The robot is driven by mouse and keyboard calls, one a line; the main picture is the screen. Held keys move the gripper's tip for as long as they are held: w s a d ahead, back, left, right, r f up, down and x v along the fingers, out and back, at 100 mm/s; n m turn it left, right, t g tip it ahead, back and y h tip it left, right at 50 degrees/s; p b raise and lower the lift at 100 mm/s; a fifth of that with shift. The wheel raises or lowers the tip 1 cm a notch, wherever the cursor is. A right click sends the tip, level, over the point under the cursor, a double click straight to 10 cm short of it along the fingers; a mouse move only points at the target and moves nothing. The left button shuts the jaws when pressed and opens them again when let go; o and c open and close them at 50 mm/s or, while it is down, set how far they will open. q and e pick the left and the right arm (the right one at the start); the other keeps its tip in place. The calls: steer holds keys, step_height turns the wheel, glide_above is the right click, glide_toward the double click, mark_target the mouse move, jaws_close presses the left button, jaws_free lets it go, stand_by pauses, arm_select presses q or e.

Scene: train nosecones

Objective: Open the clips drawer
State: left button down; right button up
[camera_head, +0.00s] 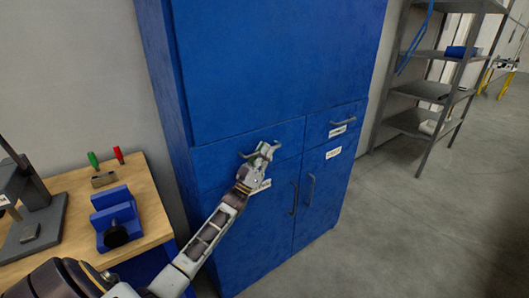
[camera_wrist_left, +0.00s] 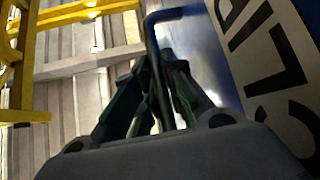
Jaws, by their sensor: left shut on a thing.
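The clips drawer (camera_head: 215,160) is the wide blue drawer front on the left of the blue cabinet. It looks flush with the cabinet. My left gripper (camera_head: 262,152) reaches it from the lower left and is shut on its handle. In the left wrist view, the fingers (camera_wrist_left: 155,95) close around the dark bar of the handle (camera_wrist_left: 165,14). A white label (camera_wrist_left: 272,60) with large letters reading "CLIP" shows beside it, cut off by the frame. The fingers hide part of the handle. My right gripper is not in view.
A smaller drawer (camera_head: 320,127) with its own handle is to the right. Cabinet doors (camera_head: 313,205) with vertical handles are below. A wooden workbench (camera_head: 150,190) with a blue vise (camera_head: 115,215) stands at left. Grey shelves (camera_head: 435,90) stand at right; the floor (camera_head: 420,230) before them is clear.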

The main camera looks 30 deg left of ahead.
arm_select(q)
steer(key=s+d+p, duration=0.3)
steer(key=s+d, duration=0.2)
steer(key=d, duration=0.7)
steer(key=s+d+p, duration=0.3)
steer(key=s+d, duration=0.2)
steer(key=d, duration=0.7)
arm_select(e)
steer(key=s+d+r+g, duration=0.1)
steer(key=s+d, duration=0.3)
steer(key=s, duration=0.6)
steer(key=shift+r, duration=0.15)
arm_select(q)
steer(key=c, duration=1.5)
jaws_free()
steer(key=v, duration=1.2)
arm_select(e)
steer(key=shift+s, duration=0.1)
arm_select(q)
steer(key=shift+f, duration=0.1)
